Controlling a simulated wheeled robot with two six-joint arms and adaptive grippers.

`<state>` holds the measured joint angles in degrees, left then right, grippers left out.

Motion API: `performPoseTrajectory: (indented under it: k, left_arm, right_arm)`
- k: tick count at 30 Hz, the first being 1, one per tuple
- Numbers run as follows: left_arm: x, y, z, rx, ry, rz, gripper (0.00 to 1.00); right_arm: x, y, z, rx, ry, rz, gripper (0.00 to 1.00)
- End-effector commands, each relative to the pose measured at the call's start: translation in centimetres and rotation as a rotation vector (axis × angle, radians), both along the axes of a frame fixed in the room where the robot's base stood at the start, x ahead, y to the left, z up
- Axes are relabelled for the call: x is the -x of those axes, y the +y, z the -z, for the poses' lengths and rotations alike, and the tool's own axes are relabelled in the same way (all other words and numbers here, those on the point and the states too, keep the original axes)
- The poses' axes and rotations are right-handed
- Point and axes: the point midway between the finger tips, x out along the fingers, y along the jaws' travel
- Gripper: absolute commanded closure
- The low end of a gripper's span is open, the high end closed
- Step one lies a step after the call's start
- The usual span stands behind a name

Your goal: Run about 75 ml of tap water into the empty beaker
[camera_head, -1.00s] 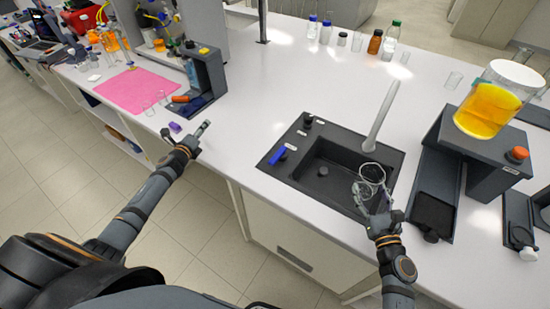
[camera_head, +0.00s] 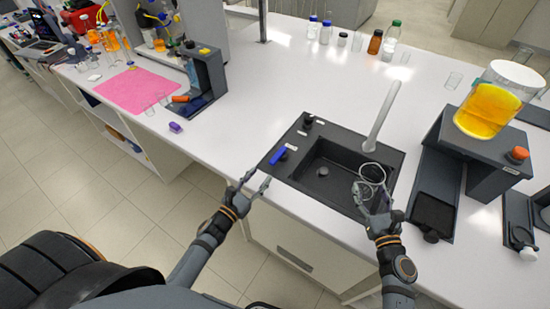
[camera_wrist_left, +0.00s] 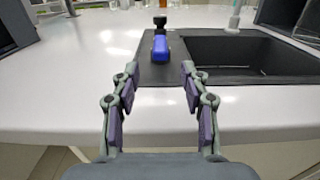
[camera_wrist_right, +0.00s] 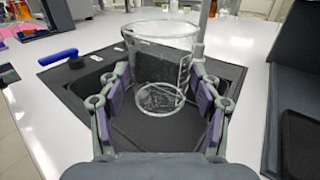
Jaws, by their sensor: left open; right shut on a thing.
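My right gripper (camera_head: 372,196) is shut on a clear glass beaker (camera_head: 372,173), holding it upright over the right side of the sink (camera_head: 340,165), near the grey faucet (camera_head: 382,115). In the right wrist view the beaker (camera_wrist_right: 160,65) stands between the fingers, and no water shows in it. The blue tap lever (camera_head: 277,155) is on the left part of the sink's dark surround. My left gripper (camera_head: 256,183) is open and empty at the counter's front edge, short of the lever. In the left wrist view the lever (camera_wrist_left: 160,47) lies straight ahead between the fingertips.
A black knob (camera_head: 308,118) sits behind the lever. Right of the sink stand a dark grey stand (camera_head: 470,150) and a large vessel of yellow liquid (camera_head: 488,108). A pink mat (camera_head: 138,90) and purple item (camera_head: 175,127) lie left. The counter between is clear.

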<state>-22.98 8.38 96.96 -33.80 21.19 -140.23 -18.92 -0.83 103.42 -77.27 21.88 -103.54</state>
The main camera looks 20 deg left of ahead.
Motion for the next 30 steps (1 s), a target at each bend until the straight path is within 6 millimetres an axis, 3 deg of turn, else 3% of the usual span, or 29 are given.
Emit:
performPoseTrajectory:
  k: [6, 13, 25, 30]
  left_arm:
    - [-5.1, -1.3, -0.1, 0.002, -0.004, -0.001, 0.55]
    - [-8.9, -2.3, -0.1, 0.003, 0.0, -0.001, 0.55]
    - [-9.9, -2.6, 0.0, 0.001, 0.001, 0.0, 0.55]
    - [-9.9, -2.6, 0.0, 0.001, 0.001, 0.0, 0.78]
  right_arm:
    - [0.0, 0.0, 0.0, 0.0, -0.001, 0.0, 0.74]
    - [0.0, 0.0, 0.0, 0.0, -0.001, 0.0, 0.74]
    - [0.0, 0.0, 0.0, 0.0, -0.001, 0.0, 0.74]
    - [0.0, 0.0, 0.0, 0.0, -0.001, 0.0, 0.74]
